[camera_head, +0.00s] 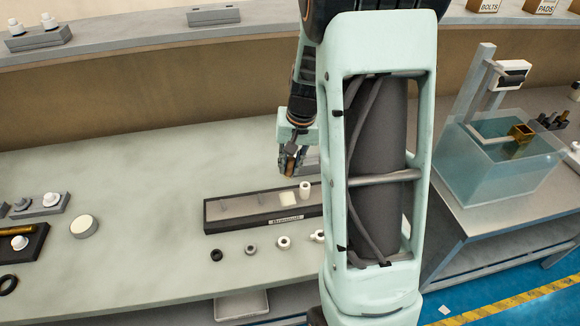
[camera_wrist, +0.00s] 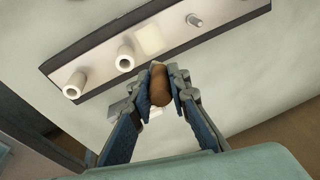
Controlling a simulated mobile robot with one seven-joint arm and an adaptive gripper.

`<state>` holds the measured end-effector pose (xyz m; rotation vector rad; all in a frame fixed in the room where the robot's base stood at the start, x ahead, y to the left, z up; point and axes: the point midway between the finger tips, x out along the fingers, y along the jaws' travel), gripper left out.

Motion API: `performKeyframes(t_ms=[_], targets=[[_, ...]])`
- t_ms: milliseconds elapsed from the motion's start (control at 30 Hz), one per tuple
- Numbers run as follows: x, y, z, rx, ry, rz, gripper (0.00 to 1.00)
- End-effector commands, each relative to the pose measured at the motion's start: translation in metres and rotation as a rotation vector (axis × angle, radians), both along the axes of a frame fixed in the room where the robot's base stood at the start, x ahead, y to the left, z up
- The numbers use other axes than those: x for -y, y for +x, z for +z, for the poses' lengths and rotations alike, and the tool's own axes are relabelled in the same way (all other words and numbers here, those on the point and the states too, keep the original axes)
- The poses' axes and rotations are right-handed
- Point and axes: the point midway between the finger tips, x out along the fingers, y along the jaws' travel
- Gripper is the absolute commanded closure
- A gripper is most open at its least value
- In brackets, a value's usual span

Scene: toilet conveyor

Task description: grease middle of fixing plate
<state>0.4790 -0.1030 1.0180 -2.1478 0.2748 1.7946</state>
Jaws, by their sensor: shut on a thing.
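The long grey fixing plate (camera_head: 232,207) lies on a dark base with a label on the bench. In the wrist view the plate (camera_wrist: 105,72) runs across the top, with a pale square patch (camera_wrist: 150,40) near its middle. The patch also shows in the head view (camera_head: 288,199). Two white cylinders (camera_wrist: 125,58) stand on the plate on one side of the patch, and a metal stud (camera_wrist: 195,20) on the other. My gripper (camera_head: 291,160) is just behind the plate. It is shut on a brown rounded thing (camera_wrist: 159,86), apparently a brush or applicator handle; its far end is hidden.
Several rings and white bushings (camera_head: 283,242) lie in front of the plate. A round white-topped tin (camera_head: 84,226) and a dark tray (camera_head: 22,243) are at the left. A water tank (camera_head: 505,160) stands on a separate table at the right. My arm hides the plate's right end.

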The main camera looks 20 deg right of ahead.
Motion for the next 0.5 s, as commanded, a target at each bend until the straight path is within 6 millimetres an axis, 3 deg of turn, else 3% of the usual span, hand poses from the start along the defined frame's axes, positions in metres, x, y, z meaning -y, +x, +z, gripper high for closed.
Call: performKeyframes(t_ms=[100, 367, 500], targets=[[0.000, 0.000, 0.012, 0.000, 0.000, 0.000, 1.00], [0.000, 0.000, 0.011, -0.001, 0.000, 0.000, 1.00], [-0.017, 0.003, 0.018, 0.006, 0.002, 0.005, 1.00]])
